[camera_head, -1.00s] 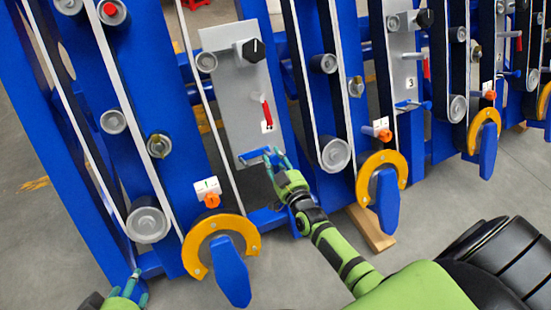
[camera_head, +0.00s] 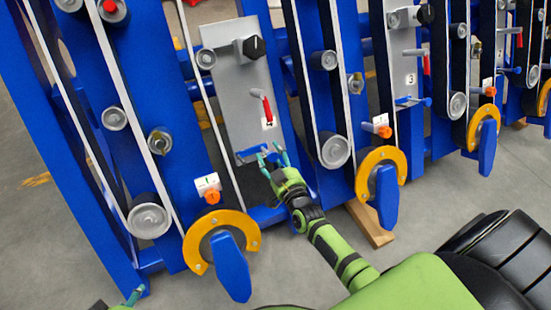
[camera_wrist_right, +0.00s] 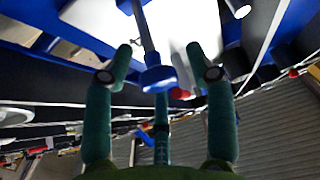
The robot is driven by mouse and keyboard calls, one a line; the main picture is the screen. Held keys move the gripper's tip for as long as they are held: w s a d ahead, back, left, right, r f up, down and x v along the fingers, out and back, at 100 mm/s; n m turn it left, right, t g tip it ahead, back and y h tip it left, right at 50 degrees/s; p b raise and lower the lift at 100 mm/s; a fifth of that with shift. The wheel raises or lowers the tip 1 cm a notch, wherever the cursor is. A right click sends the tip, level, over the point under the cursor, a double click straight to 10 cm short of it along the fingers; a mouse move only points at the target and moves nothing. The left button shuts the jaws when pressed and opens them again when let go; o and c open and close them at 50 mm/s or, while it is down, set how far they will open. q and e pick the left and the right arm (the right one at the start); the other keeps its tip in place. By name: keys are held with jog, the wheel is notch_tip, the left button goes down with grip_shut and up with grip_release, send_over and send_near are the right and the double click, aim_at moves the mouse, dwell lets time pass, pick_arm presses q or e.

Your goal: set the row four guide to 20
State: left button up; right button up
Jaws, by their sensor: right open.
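A grey plate (camera_head: 222,80) marked 4 stands on the blue frame, with a black knob (camera_head: 254,47) at its top and a red-handled lever (camera_head: 267,108) above the label. A blue handle (camera_head: 250,156) sticks out at its lower edge. My right gripper (camera_head: 272,155) is open just at the right end of this handle. In the right wrist view a blue round end (camera_wrist_right: 158,79) on a rod lies between the spread fingers (camera_wrist_right: 160,70), apparently untouched.
A yellow ring with a blue paddle (camera_head: 232,268) stands below left of my right gripper, and another (camera_head: 381,170) to its right. Orange knobs (camera_head: 212,197) with small white labels sit above them. Belts and rollers (camera_head: 335,150) flank the plate. A wooden block (camera_head: 370,226) lies on the floor.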

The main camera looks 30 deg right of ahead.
jog(key=s, duration=1.2)
jog(key=shift+a, duration=0.35)
jog(key=shift+w, duration=0.1)
